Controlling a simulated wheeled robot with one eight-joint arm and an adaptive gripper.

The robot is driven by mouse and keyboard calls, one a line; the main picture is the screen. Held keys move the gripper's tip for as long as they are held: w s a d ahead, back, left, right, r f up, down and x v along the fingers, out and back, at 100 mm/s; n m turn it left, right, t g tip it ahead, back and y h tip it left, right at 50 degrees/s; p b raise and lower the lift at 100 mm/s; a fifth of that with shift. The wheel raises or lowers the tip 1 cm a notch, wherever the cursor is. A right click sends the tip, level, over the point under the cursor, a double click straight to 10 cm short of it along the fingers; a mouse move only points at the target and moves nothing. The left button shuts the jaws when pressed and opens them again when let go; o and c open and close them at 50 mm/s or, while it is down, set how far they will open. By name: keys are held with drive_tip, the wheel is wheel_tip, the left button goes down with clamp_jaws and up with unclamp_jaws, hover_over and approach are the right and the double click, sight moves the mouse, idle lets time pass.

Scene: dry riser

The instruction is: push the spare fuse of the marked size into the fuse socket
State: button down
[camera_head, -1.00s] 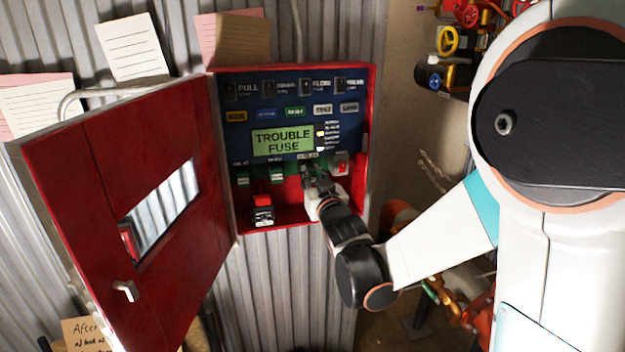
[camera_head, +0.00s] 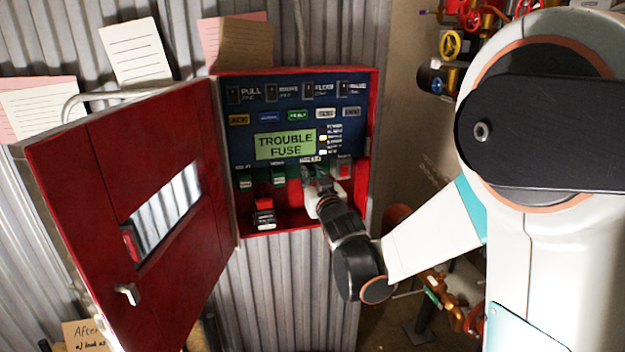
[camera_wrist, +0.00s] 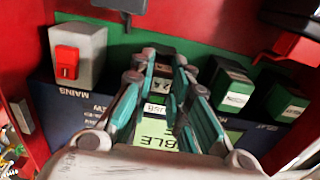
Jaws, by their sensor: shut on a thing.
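My gripper (camera_head: 312,180) is at the lower edge of the blue panel inside the red box. In the wrist view my gripper (camera_wrist: 163,62) has its teal-lined fingers close together. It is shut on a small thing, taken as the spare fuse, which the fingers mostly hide. The fuse socket area (camera_wrist: 165,78) lies between and behind the fingers, with a pale label marked "2" partly showing. The socket's opening is hidden, so I cannot tell how deep the fuse sits. The green display (camera_head: 284,144) reads "TROUBLE FUSE".
A grey block with a red switch (camera_wrist: 66,62), labelled MAINS, stands beside the fingers. Green terminal blocks (camera_wrist: 232,85) are on the other side. A black and red unit (camera_head: 264,212) sits at the box's lower left. The red door (camera_head: 160,255) hangs open to the left.

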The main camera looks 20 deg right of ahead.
drive_tip(key=shift+w, duration=0.25)
drive_tip(key=c, duration=1.4)
unclamp_jaws()
drive_tip(key=shift+c, duration=0.2)
drive_tip(key=s, duration=1.2)
